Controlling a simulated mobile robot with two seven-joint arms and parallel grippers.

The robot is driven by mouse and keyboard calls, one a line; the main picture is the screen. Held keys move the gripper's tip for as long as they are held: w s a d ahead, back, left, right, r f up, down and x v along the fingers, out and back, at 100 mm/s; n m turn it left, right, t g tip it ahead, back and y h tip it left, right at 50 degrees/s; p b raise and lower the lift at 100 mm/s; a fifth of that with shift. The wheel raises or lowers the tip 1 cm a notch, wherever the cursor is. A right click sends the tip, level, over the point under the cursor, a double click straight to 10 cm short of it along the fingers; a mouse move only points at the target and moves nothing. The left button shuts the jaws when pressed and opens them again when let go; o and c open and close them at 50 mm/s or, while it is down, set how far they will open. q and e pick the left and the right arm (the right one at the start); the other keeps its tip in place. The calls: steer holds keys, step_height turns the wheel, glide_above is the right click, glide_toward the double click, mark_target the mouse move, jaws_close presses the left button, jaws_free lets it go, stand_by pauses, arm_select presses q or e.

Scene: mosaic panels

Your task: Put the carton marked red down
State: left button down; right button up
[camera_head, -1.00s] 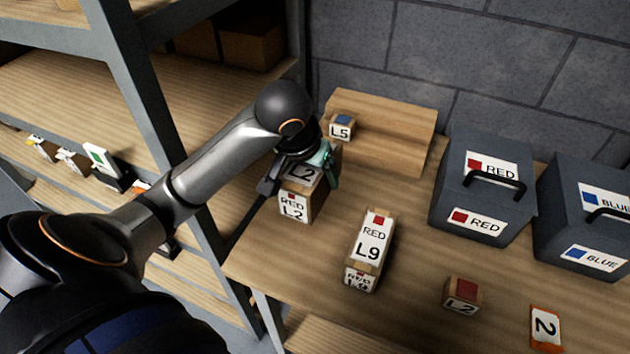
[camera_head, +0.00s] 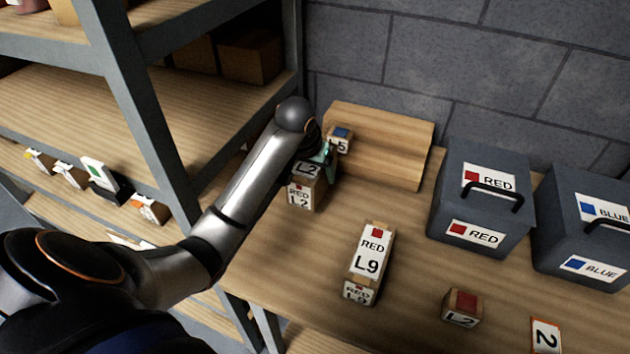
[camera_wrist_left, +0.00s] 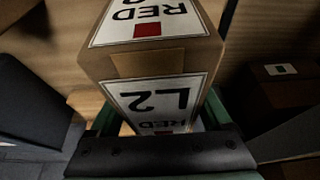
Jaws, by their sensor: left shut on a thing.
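The carton marked RED L2 (camera_head: 304,194) is near the back left of the table, in front of the wooden step. My left gripper (camera_head: 322,160) is shut on it from behind and above. In the left wrist view the carton (camera_wrist_left: 150,60) fills the middle, its RED and L2 labels upside down, with green fingers on both sides. I cannot tell whether its base touches the table. Another carton, marked RED L9 (camera_head: 370,262), lies on the table to its right. My right gripper is not in view.
The wooden step (camera_head: 385,145) holds a small L5 box (camera_head: 341,143) beside my wrist. A RED case (camera_head: 478,205) and a BLUE case (camera_head: 588,222) stand at right. A small L2 box (camera_head: 462,307) is near the front. Shelving (camera_head: 180,140) borders the left.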

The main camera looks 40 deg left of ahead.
mark_target(313, 174)
arm_select(q)
steer(key=shift+w+a+f, duration=0.3)
steer(key=shift+w+f, duration=0.2)
steer(key=shift+f, duration=0.05)
steer(key=shift+w+a+f, duration=0.25)
steer(key=shift+w+f, duration=0.2)
steer(key=shift+f, duration=0.1)
steer(key=shift+w+f, duration=0.1)
steer(key=shift+f, duration=1.55)
steer(key=shift+f, duration=0.1)
jaws_free()
steer(key=shift+f, duration=0.15)
steer(key=shift+r, duration=0.5)
steer(key=v, duration=1)
steer(key=shift+s+r, duration=0.2)
steer(key=shift+s, duration=0.1)
steer(key=shift+s+r, duration=0.25)
steer(key=shift+r, duration=0.15)
